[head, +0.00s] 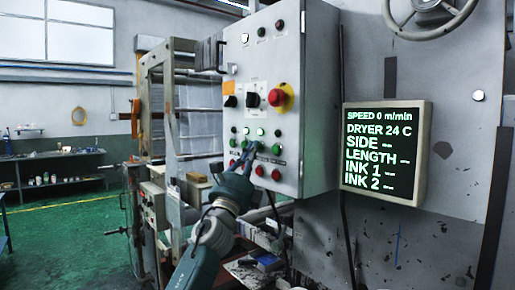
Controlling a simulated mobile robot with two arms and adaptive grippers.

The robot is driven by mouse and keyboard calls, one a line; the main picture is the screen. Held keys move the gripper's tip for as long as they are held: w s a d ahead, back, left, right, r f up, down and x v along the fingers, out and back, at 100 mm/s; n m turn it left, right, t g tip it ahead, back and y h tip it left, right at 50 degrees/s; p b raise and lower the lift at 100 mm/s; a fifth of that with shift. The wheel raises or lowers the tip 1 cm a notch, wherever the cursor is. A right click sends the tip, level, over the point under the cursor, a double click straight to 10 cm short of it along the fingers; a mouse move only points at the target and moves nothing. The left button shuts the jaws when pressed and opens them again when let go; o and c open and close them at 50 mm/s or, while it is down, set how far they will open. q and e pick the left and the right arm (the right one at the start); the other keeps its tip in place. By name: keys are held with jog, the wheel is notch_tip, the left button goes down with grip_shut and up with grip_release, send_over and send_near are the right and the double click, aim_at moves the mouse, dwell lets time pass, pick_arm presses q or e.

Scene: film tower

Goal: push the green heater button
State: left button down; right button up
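A grey control cabinet (312,125) stands in the middle of the head view, with rows of buttons on its front face. A row of green buttons (276,149) runs across its lower half, with small lamps (261,132), some lit, just above. Red buttons (276,174) form the row below. The labels are too small to read, so I cannot tell which button is the heater one. My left gripper (248,150) is at the lower middle of the panel, its fingertips in front of the green row, covering part of it. Contact is unclear. My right gripper is not in view.
A red emergency knob (277,97) and black rotary switches (252,100) stick out above the green row. A display (383,152) reading DRYER 24 C is to the right. A metal frame (165,110) stands left of the cabinet. Green floor (75,245) lies open at left.

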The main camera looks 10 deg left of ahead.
pick_arm(q)
jog(key=shift+s+a+p, duration=0.35)
jog(key=shift+s+p, duration=0.2)
jog(key=shift+s, duration=0.05)
jog(key=s+a+p, duration=0.1)
jog(key=s, duration=0.1)
jog(key=s+a+p, duration=0.2)
dwell(0.3)
jog(key=shift+w+f, duration=0.1)
dwell(0.6)
